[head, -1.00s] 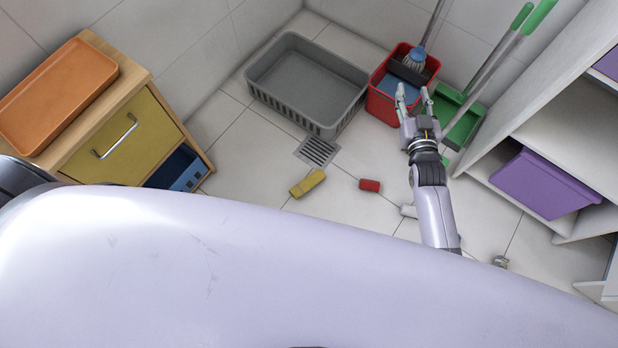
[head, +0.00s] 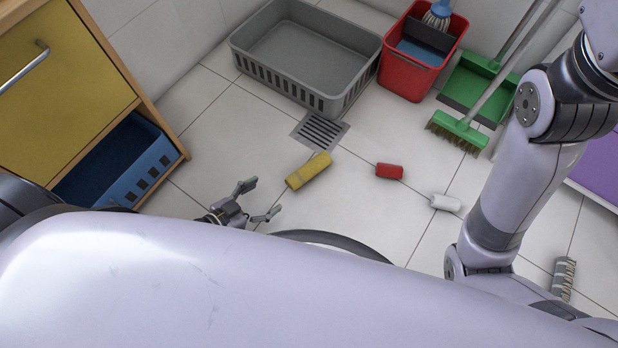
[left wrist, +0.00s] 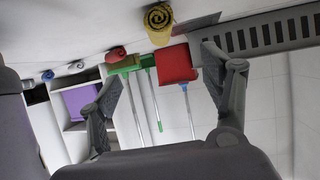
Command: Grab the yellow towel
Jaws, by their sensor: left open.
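The yellow towel (head: 308,171) is a rolled bundle lying on the tiled floor, just in front of the floor drain. In the left wrist view, its spiral end (left wrist: 158,20) shows near the top, beyond the fingers and between them sideways. My left gripper (head: 260,200) is open and empty, low to the left of the towel, its fingers pointing toward it without touching. Its two spread fingers also show in the left wrist view (left wrist: 163,72). My right arm stands at the right, with its gripper outside the frame.
A red roll (head: 389,171), a white roll (head: 445,203) and a striped roll (head: 564,278) lie to the right. A grey basket (head: 345,92), red bucket (head: 405,80) and green broom (head: 460,130) stand behind. A blue bin (head: 150,165) is at left.

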